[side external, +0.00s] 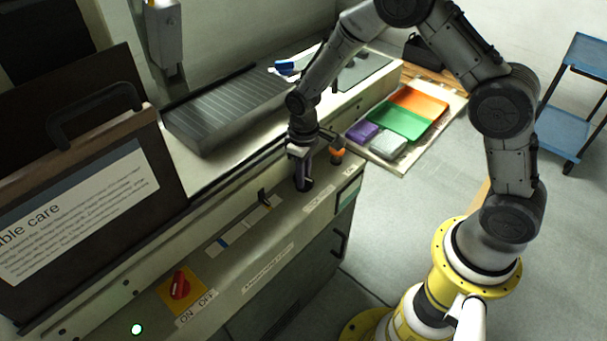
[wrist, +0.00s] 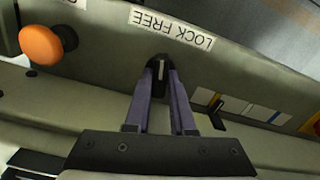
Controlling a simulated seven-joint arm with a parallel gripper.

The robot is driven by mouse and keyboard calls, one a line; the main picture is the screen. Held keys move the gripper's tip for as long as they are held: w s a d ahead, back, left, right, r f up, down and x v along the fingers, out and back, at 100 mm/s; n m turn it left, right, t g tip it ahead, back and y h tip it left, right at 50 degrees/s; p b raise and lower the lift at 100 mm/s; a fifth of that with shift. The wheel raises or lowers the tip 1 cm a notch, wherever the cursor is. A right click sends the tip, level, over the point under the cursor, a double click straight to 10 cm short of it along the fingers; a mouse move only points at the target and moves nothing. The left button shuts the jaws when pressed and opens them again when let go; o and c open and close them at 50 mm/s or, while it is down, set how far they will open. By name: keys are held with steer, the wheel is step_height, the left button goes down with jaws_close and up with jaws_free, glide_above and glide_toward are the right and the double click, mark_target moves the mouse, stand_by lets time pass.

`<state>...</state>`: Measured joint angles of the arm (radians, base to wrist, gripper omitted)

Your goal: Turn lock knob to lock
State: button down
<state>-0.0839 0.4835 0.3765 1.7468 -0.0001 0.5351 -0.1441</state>
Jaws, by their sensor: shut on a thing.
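The lock knob (wrist: 158,68) is a small dark knob with a pale pointer line, set in the machine's front panel below the "LOCK FREE" label (wrist: 170,27) in the wrist view. The label reads upside down there. My gripper (wrist: 160,82) is shut on the knob, with one finger on each side of it. In the side external view my gripper (side external: 302,184) points down onto the panel, and the fingers hide most of the knob.
An orange button (wrist: 41,44) sits beside the knob, also seen in the side view (side external: 337,156). A dark lever (side external: 264,198) stands on a colour-marked strip. A red ON/OFF switch (side external: 179,287) is at the near end of the panel. Coloured trays (side external: 418,104) lie beyond.

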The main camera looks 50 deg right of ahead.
steer(key=m, duration=0.5)
steer(key=shift+m, duration=0.3)
steer(key=m, duration=0.5)
steer(key=shift+r+m, duration=0.1)
steer(key=shift+m, duration=0.3)
steer(key=c, duration=0.8)
jaws_free()
steer(key=shift+o, duration=0.2)
step_height(320, 180, up, 14)
